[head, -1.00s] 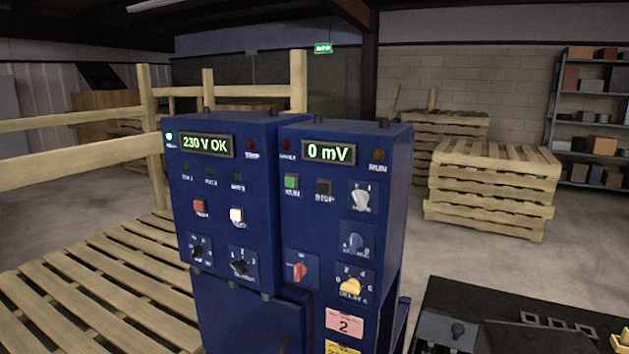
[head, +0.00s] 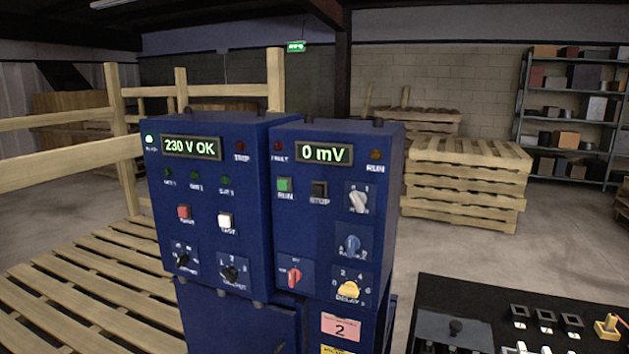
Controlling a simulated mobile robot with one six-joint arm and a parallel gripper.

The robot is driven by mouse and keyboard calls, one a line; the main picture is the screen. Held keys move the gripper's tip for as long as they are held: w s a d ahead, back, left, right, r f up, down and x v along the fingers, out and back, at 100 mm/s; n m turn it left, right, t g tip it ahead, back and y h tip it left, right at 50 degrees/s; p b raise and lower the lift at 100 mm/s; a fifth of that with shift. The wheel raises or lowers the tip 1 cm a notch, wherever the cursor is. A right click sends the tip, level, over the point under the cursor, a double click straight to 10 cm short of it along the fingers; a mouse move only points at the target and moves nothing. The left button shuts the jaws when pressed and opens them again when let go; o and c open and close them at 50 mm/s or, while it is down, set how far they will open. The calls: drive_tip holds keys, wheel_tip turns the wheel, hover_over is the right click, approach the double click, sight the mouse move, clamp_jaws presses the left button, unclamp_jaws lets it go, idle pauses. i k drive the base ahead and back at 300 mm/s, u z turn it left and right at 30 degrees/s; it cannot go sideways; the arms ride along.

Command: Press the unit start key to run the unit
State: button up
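Two blue control boxes stand side by side. The right box (head: 328,230) has a display (head: 324,153) reading 0 mV. Below it are a green key (head: 284,185) labelled RUN and a dark key (head: 319,188) labelled STOP. A fault lamp (head: 279,146) and a RUN lamp (head: 376,155) look dark. The left box (head: 210,190) has a display (head: 190,147) reading 230 V OK, a red key (head: 184,211) and a white key (head: 225,220). Which key the task calls unit start is not clear from the labels. My gripper is not in view.
The right box also has a grey knob (head: 358,199), a blue knob (head: 352,245), a red knob (head: 294,276) and a yellow knob (head: 348,290). A black console (head: 480,292) with switches stands at lower right. Pallets (head: 466,180) and a shelf (head: 572,110) stand behind, with open floor between.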

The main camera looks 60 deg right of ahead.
sight(282, 185)
drive_tip(key=z, duration=0.2)
drive_tip(key=k, duration=0.2)
drive_tip(key=z, duration=1.5)
drive_tip(key=k, duration=0.85)
drive_tip(key=u, duration=0.2)
drive_tip(key=i, duration=0.7)
